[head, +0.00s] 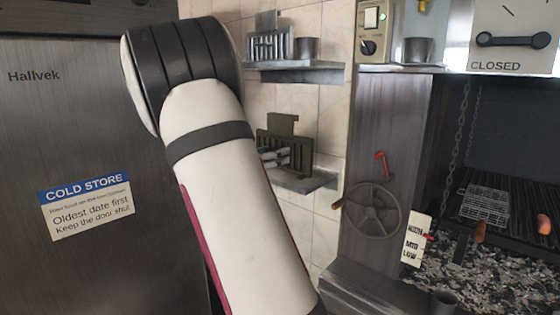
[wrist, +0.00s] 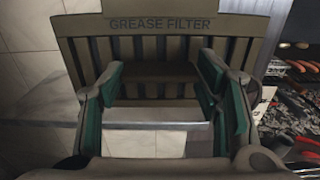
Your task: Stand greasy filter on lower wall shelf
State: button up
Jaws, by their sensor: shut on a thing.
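The greasy filter (head: 298,140) is a dark olive-brown slatted panel with a top tab, close to the tiled wall in the head view. My gripper (head: 274,157) is shut on the filter. In the wrist view its teal-padded fingers (wrist: 160,75) reach its lower part from both sides. The lower wall shelf (head: 312,181) is just under the filter in the head view. My arm hides its left part, and I cannot tell whether the filter touches it.
The upper wall shelf (head: 295,66) holds a grey slatted filter (head: 270,46) and a metal cup (head: 306,48). A handwheel (head: 371,212) is right of the lower shelf. The grill (head: 510,230) with embers is farther right. A steel cold store (head: 60,130) stands at left.

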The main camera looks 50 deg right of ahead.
aim_at(279, 147)
jog(key=w+d, duration=0.1)
jog(key=d, duration=0.2)
jog(key=w+d, duration=0.2)
jog(key=d, duration=0.1)
jog(key=w+d+f, duration=0.1)
jog(key=d, duration=0.3)
jog(key=shift+w, duration=0.3)
jog(key=shift+d+f+p, duration=0.15)
jog(key=shift+f+p, duration=0.6)
jog(key=shift+f, duration=1)
jog(key=o, duration=1.6)
jog(key=shift+f, duration=0.15)
jog(key=shift+c, duration=0.2)
